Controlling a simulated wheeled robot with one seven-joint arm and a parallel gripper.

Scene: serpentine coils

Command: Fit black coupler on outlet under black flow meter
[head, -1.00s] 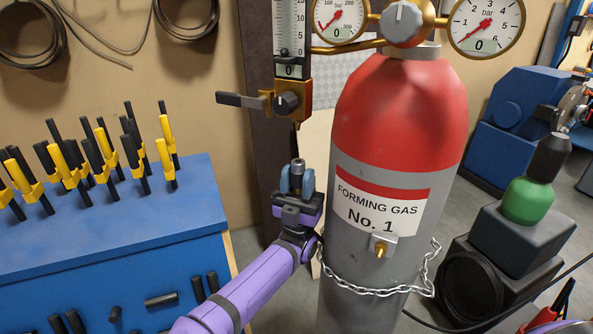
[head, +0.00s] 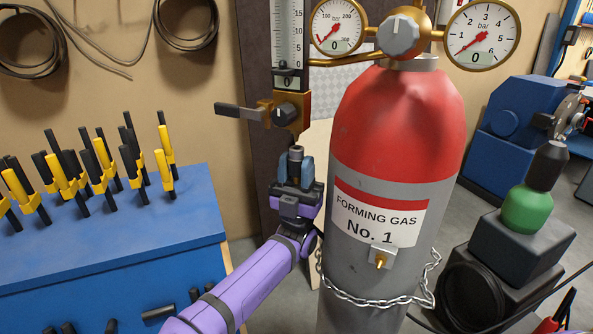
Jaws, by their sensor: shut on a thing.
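The black flow meter (head: 288,50) stands upright at top centre, left of the gas cylinder, its scale above a brass block with a black knob. Its outlet (head: 296,136) points down below the block. My gripper (head: 295,170) is just below, with blue fingers shut on the dark coupler (head: 296,153), which stands upright with its top showing above the fingers. The coupler's top is at or very close beneath the outlet; I cannot tell whether they touch. The lower part of the coupler is hidden by the fingers.
The red and grey forming gas cylinder (head: 392,150) stands close to the right of my gripper, with a chain (head: 375,300) around it. A lever (head: 240,110) sticks out left of the meter. A blue bench (head: 110,235) with several black and yellow clamps is at left.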

